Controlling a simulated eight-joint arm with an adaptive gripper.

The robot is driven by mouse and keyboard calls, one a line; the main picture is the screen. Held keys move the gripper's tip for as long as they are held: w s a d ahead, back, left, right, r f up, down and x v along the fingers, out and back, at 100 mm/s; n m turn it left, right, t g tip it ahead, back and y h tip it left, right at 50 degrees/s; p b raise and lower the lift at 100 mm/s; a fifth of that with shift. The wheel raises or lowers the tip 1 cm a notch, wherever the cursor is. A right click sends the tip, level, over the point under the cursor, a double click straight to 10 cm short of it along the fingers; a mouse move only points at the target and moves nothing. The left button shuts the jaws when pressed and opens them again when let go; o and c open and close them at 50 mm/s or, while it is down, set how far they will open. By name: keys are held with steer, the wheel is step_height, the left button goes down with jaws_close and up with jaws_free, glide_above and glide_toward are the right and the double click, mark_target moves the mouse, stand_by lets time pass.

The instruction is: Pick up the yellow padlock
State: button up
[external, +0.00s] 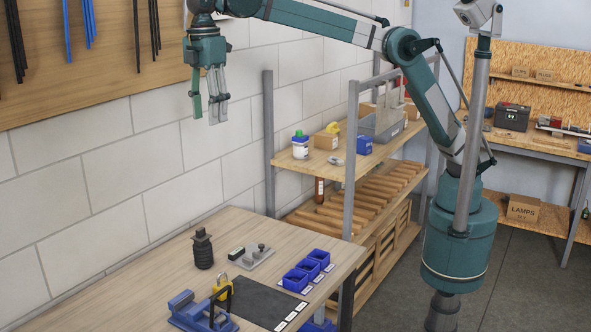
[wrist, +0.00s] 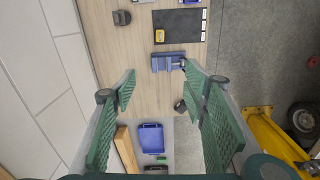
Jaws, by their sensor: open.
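The yellow padlock (external: 222,287) is on the wooden table, at the left corner of the black mat (external: 262,304) and close behind the blue vise (external: 190,312). In the wrist view the padlock is a small yellow patch (wrist: 159,36) at the mat's lower left corner, just above the vise (wrist: 168,62). Its fine shape is too small to tell there. My gripper (external: 207,108) is high above the table, fingers down, apart from everything. In the wrist view its green fingers (wrist: 160,95) are spread wide with nothing between them.
A black stacked object (external: 203,249), a grey plate with small parts (external: 252,257) and blue bins (external: 307,270) stand on the table. A white wall runs along the left. A shelf (external: 335,160) stands behind. The wrist view shows a yellow frame (wrist: 265,140) at right.

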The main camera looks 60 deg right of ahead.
glide_above(223, 284)
step_height(223, 284, down, 50)
steer(key=shift+w+a+f, duration=0.1)
steer(key=shift+w+f, duration=0.05)
steer(key=shift+f, duration=0.2)
steer(key=shift+f, duration=1.3)
steer(key=shift+f+p, duration=0.3)
steer(key=shift+f, duration=2.25)
steer(key=c, duration=1.2)
